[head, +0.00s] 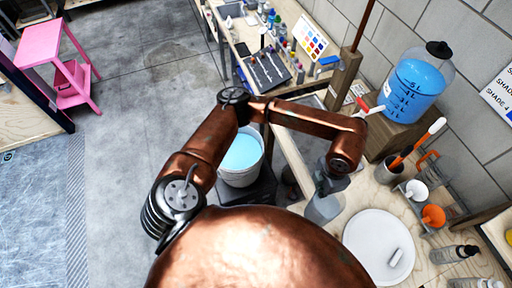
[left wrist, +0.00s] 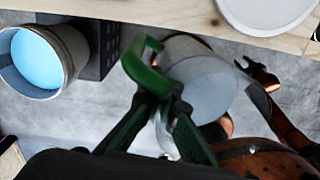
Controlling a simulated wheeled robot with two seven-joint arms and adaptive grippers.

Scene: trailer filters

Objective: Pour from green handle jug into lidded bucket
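The jug (head: 322,207), grey and translucent, hangs at the near-left edge of the workbench in the head view. In the left wrist view the jug (left wrist: 203,80) is tilted, with its green handle (left wrist: 138,62) toward the camera. My left gripper (head: 334,178) has its fingers (left wrist: 165,105) closed about the handle. The open white bucket (head: 241,172) holds light blue liquid and stands left of the jug; it also shows in the left wrist view (left wrist: 68,50). A round white lid (head: 370,235) lies on the bench. A dark, claw-like part at the right of the wrist view may be my right gripper.
The workbench (head: 292,150) carries a blue-filled dispenser (head: 413,92) on a wooden block and a grey tool cup (head: 389,171). Small bottles (head: 455,254) stand near the lid. A pink step stool (head: 70,80) stands far left. The floor left of the bucket is clear.

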